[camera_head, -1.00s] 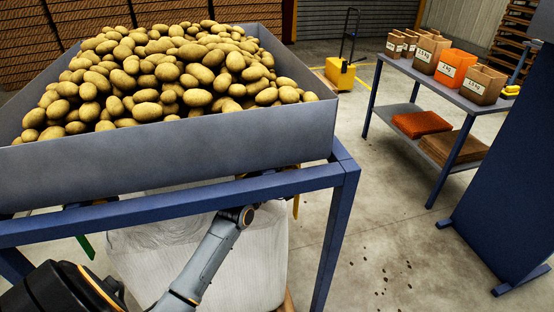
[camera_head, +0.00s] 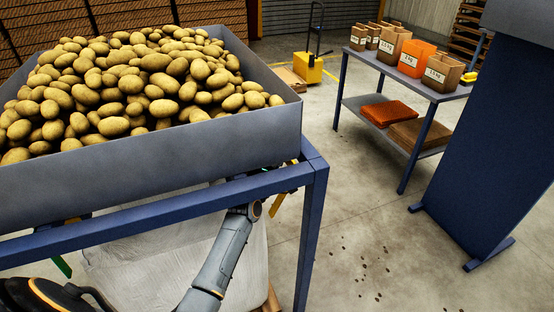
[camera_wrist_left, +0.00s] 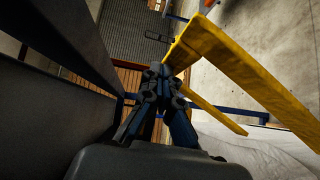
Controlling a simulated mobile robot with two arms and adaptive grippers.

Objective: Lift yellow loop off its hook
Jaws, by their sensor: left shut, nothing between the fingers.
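The yellow loop is a broad flat strap that fills the upper right of the left wrist view (camera_wrist_left: 245,75). A bend of it lies right by my fingertips, and a second yellow strip runs behind and below. The hook cannot be made out. My right gripper is not in view.
A grey hopper (camera_head: 190,150) full of potatoes sits on a blue frame (camera_head: 313,225) above my arm. A white bulk bag (camera_head: 150,270) hangs below, with a green strap (camera_head: 62,266) at left.

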